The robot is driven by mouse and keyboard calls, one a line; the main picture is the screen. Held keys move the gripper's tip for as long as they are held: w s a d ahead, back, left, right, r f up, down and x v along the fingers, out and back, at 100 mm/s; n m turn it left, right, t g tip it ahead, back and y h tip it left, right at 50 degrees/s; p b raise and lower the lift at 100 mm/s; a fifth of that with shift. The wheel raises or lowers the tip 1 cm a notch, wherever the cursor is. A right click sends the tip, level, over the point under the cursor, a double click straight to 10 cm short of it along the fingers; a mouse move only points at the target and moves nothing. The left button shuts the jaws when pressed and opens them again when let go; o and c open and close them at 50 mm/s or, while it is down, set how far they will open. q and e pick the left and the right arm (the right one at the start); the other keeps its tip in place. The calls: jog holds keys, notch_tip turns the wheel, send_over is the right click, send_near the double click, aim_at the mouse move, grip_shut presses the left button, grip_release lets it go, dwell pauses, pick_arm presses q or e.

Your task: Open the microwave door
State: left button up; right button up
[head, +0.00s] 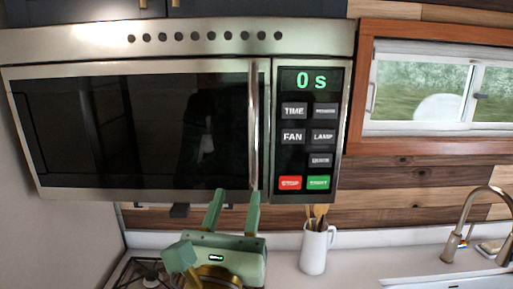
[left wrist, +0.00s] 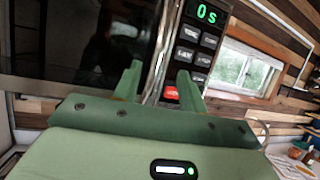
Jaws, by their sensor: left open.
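The microwave (head: 180,38) is steel with a dark glass door (head: 140,130), which looks shut. Its upright bar handle (head: 253,125) runs along the door's right edge, beside the control panel (head: 310,80) reading "0 s". My left gripper (head: 237,196) is green, open and empty, with its fingers pointing up by the lower end of the handle. In the left wrist view, the handle (left wrist: 161,50) shows between the two fingertips of my left gripper (left wrist: 158,74). I cannot tell whether the fingers touch it. My right gripper is in neither view.
The microwave hangs above a stove (head: 150,272) and a white counter (head: 285,262). A white jug (head: 314,250) with wooden utensils stands below the panel. A tap (head: 455,240) is at the right, under a wood-framed window (head: 420,90).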

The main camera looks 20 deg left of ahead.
pick_arm(q)
jog(key=b, duration=0.5)
send_near(252, 145)
jog(key=p+x, duration=0.2)
jog(key=x, duration=0.3)
jog(key=p+x, duration=0.1)
jog(key=x, duration=0.4)
jog(key=shift+w+r+p, duration=0.1)
jog(key=shift+w+p, duration=0.2)
jog(key=shift+p, duration=0.05)
jog(key=shift+w, duration=0.35)
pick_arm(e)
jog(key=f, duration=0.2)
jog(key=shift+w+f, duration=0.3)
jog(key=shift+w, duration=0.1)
pick_arm(q)
grip_shut()
jog(key=shift+s, duration=0.1)
